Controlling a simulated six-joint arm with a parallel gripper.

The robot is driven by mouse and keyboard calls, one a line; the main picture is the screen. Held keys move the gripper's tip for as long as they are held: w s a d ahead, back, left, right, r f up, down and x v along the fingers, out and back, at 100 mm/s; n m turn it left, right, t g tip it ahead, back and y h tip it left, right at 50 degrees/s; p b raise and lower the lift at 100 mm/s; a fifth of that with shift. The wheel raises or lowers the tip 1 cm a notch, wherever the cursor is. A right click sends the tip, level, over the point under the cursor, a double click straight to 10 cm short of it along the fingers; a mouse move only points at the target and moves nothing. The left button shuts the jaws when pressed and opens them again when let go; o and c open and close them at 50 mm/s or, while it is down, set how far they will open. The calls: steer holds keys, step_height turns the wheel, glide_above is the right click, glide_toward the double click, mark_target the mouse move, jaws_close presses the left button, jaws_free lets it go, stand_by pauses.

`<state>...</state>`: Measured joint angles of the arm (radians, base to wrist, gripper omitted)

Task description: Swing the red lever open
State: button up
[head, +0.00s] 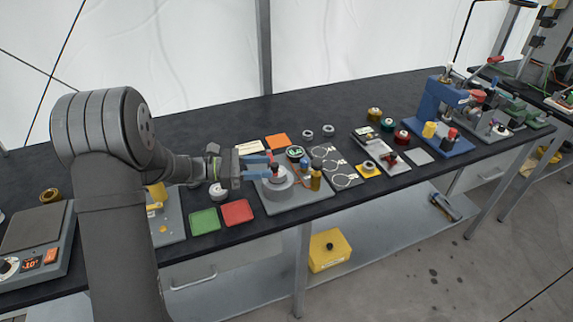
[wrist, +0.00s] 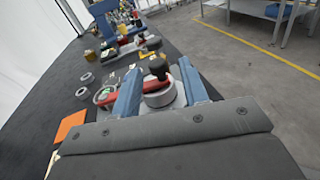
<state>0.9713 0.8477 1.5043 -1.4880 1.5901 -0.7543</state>
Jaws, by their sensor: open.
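The red lever (head: 274,169) sits on a round grey fixture (head: 277,188) on a grey plate on the bench. In the wrist view the red lever (wrist: 122,112) lies low across the fixture, partly hidden by the left blue finger. A black knob stands upright at the fixture. My gripper (head: 265,167) is at the lever, with its blue fingers spread. In the wrist view my gripper (wrist: 159,68) has one finger on each side of the black knob and the fixture's grey top. I cannot tell whether either finger touches the lever.
Green (head: 204,221) and red (head: 237,212) mats lie in front to the left. Dark trays and spools lie to the right, with a blue press (head: 440,105) beyond.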

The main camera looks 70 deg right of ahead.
steer(key=shift+n+h, duration=0.4)
steer(key=shift+h, duration=0.1)
steer(key=x, duration=0.7)
steer(key=shift+d+f, duration=0.15)
steer(key=shift+f, duration=0.05)
steer(key=shift+c, duration=0.3)
jaws_close()
